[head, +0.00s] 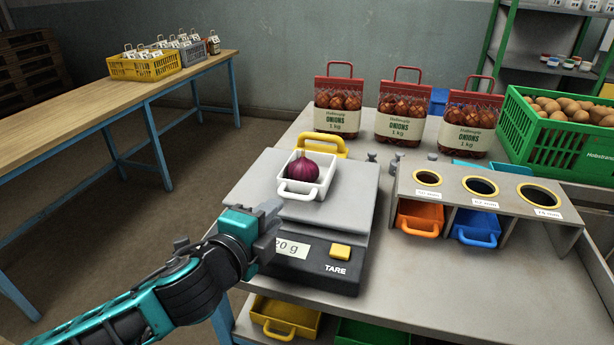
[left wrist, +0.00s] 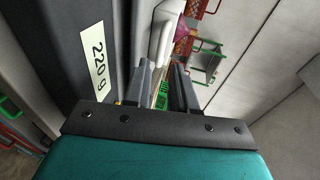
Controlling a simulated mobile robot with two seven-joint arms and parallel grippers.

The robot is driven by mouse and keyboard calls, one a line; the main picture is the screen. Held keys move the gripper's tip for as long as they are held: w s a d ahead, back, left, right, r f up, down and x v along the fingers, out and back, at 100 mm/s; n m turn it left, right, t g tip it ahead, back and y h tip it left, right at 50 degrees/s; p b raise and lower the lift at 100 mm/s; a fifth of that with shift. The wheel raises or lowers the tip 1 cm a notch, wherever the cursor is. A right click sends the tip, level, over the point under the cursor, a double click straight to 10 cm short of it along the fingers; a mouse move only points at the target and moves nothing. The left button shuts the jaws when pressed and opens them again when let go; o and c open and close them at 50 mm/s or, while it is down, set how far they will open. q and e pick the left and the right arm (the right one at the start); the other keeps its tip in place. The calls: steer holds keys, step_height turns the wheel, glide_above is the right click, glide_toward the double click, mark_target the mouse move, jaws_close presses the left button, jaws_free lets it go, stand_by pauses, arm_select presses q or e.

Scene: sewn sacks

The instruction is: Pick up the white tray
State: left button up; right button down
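The white tray (head: 326,176) sits on the grey plate of a scale (head: 345,210), with its looped handle towards me. A purple onion (head: 303,168) lies in it. My left gripper (head: 268,226) is in front and to the left of the tray, beside the scale's front left corner, and apart from the tray. In the left wrist view its two fingers (left wrist: 164,85) stand apart with nothing between them. Part of the white tray (left wrist: 164,30) and the onion (left wrist: 184,38) show beyond the fingers. My right gripper is not in view.
A yellow tray (head: 325,143) is behind the scale. Three onion bags (head: 401,113) and a green crate (head: 545,140) stand further back. A sizing stand (head: 480,195) with an orange tray (head: 419,218) and a blue tray (head: 476,227) is at right. The scale display (left wrist: 97,62) reads 220 g.

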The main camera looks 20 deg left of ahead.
mark_target(293, 198)
arm_select(q)
steer(key=shift+x, duration=3.35)
steer(key=shift+d+r, duration=0.15)
steer(key=shift+d, duration=0.05)
steer(key=shift+c, duration=0.2)
jaws_close()
